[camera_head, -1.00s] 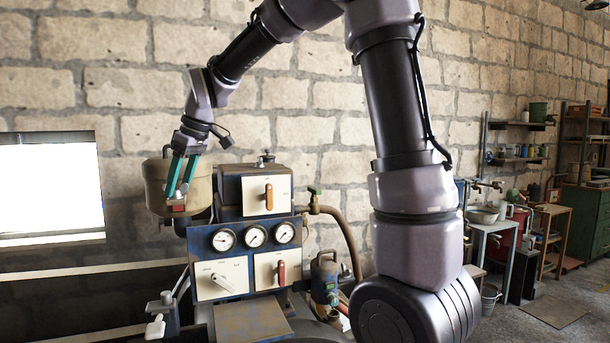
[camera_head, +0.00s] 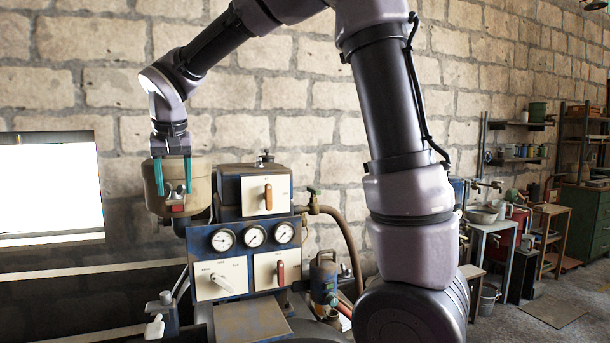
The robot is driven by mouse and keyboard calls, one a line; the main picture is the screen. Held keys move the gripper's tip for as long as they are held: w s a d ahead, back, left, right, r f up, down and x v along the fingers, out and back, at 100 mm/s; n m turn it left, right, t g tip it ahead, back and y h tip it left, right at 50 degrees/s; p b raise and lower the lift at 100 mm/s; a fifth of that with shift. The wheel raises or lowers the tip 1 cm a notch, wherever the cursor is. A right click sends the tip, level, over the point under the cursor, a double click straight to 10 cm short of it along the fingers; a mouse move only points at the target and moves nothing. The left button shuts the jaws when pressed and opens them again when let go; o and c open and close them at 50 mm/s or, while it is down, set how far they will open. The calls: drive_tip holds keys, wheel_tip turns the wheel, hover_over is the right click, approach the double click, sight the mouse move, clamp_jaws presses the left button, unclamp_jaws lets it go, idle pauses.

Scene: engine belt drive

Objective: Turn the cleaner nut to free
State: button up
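The air cleaner is a beige drum (camera_head: 200,186) at the left of the engine panel. A small red and grey part, which may be the cleaner nut (camera_head: 177,209), shows low on the drum's front. My gripper (camera_head: 173,190) points down in front of the drum, its two teal fingers apart with a gap between them. The fingertips are just above the red part, one to each side. I cannot tell whether they touch anything. I see nothing held between the fingers.
The blue engine panel (camera_head: 206,251) carries several gauges and levers right of and below my gripper. A blue box with an orange handle (camera_head: 269,196) stands right of the drum. A bright window (camera_head: 50,190) is at the left. A hose (camera_head: 350,240) curves down at the right.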

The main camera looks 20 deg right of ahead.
drive_tip(key=v, duration=1.1)
drive_tip(key=s+d+f+m, duration=0.1)
drive_tip(key=s+d+f, duration=0.1)
drive_tip(key=s+d, duration=0.3)
drive_tip(key=s+d+f+m+t+y, duration=0.1)
drive_tip(key=s+d, duration=0.4)
drive_tip(key=d, duration=0.6)
drive_tip(key=s+d+f+m+t+y, duration=0.1)
drive_tip(key=s+d+f+m, duration=0.1)
drive_tip(key=d, duration=0.6)
drive_tip(key=shift+s+d+f, duration=0.15)
drive_tip(key=shift+s+f, duration=0.75)
drive_tip(key=shift+s, duration=0.5)
drive_tip(key=w+a+r+n+g, duration=0.25)
drive_tip(key=w+a+n, duration=0.45)
drive_tip(key=a, duration=0.4)
drive_tip(key=w+a+r+n+g, duration=0.1)
drive_tip(key=w+a+r+n, duration=0.3)
drive_tip(key=w+a, duration=0.55)
drive_tip(key=shift+t+y, duration=0.25)
drive_tip(key=shift+y, duration=0.15)
drive_tip(key=x, duration=1)
drive_tip(key=shift+s+a+f, duration=0.1)
drive_tip(key=shift+a+f, duration=0.25)
drive_tip(key=shift+a, duration=0.05)
